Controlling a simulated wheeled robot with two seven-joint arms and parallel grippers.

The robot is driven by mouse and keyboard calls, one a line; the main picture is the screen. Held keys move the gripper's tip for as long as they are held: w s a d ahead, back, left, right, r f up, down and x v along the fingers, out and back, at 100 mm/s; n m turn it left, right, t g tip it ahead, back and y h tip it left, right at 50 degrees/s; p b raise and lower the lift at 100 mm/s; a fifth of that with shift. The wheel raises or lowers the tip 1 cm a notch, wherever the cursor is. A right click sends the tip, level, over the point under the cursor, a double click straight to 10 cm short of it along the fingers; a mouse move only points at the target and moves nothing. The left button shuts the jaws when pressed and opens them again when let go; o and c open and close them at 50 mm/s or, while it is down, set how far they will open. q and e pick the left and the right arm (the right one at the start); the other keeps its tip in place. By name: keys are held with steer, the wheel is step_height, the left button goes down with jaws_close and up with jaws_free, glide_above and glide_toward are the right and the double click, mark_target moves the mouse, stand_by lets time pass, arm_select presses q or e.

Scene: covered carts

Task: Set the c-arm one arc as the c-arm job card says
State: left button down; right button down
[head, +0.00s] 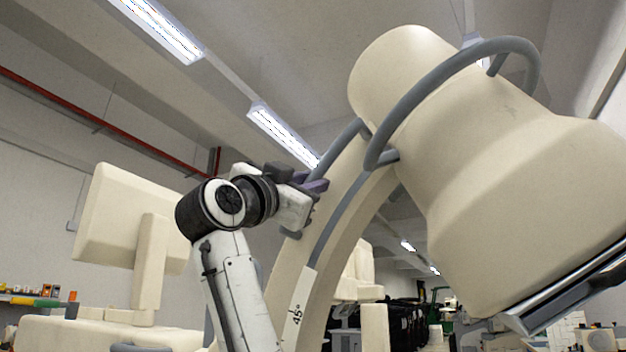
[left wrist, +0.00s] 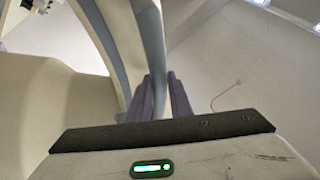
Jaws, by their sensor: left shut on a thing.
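The c-arm's cream arc (head: 345,205) rises from the bottom centre and leans right to a large cream tube-like head (head: 500,170). My left gripper (head: 314,186) is shut on the grey handle bar (head: 338,143) along the arc's left edge. In the left wrist view the purple-grey fingers (left wrist: 163,95) close around the grey handle (left wrist: 150,35), beside the arc (left wrist: 103,30). My right gripper is not in view. No job card shows in these frames.
A curved grey rail (head: 450,68) loops around the c-arm's head. A cream monitor (head: 130,220) on a cart stands at the left, behind my left arm. Dark equipment (head: 400,322) fills the background below the head. Open air lies above and left of the arc.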

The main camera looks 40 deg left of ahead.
arm_select(q)
steer(key=shift+w+a+f, duration=0.2)
steer(key=shift+a+f, duration=0.25)
steer(key=c, duration=1.8)
jaws_free()
steer(key=shift+w+a, duration=0.1)
steer(key=shift+o, duration=0.9)
steer(key=shift+a+f, duration=0.1)
steer(key=shift+a, duration=0.1)
steer(key=shift+d, duration=0.3)
steer(key=shift+s+d+f, duration=0.1)
steer(key=shift+s+d, duration=0.05)
steer(key=shift+s, duration=0.45)
steer(key=b+v, duration=0.2)
steer(key=v, duration=0.7)
